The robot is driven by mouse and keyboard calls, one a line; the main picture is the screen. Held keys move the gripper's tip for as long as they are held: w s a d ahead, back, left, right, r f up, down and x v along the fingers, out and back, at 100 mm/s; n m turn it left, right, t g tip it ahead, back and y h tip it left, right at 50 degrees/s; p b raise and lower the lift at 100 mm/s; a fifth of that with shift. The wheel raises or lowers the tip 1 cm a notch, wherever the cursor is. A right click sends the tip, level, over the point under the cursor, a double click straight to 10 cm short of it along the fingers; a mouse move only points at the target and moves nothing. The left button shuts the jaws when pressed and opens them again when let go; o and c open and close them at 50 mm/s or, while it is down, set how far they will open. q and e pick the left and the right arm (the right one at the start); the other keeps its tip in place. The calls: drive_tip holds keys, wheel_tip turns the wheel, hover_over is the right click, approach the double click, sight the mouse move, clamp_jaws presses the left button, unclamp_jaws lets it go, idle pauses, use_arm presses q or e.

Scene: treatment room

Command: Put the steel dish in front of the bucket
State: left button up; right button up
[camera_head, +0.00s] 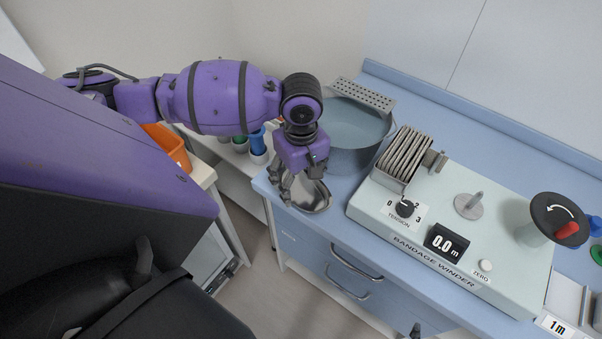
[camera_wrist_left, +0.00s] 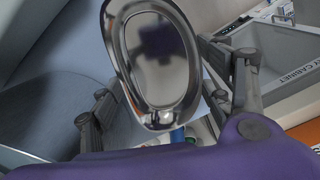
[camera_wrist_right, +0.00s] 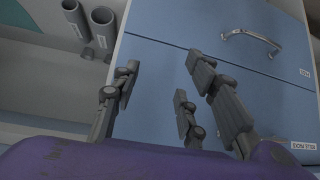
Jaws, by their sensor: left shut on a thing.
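The steel dish (camera_head: 318,197) is a shiny oval tray with a raised rim. My left gripper (camera_head: 300,188) is shut on it, over the left front end of the blue counter. The dish is tilted or flat; I cannot tell whether it touches the counter. In the left wrist view the dish (camera_wrist_left: 155,62) fills the space between the fingers. The bucket (camera_head: 352,130), a round grey-blue vessel, stands just behind the dish on the counter; my left gripper hides part of its near left side. My right gripper (camera_wrist_right: 164,82) is open and empty in front of the blue drawers.
A bandage winder (camera_head: 450,230) with a crank takes up the counter right of the dish. A perforated metal plate (camera_head: 364,94) lies at the bucket's back rim. An orange bin (camera_head: 168,146) and several small cups stand to the left. Drawer handles (camera_head: 355,265) stick out below the counter.

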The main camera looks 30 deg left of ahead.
use_arm(q)
drive_tip(key=shift+f, duration=0.25)
drive_tip(key=o, duration=1.3)
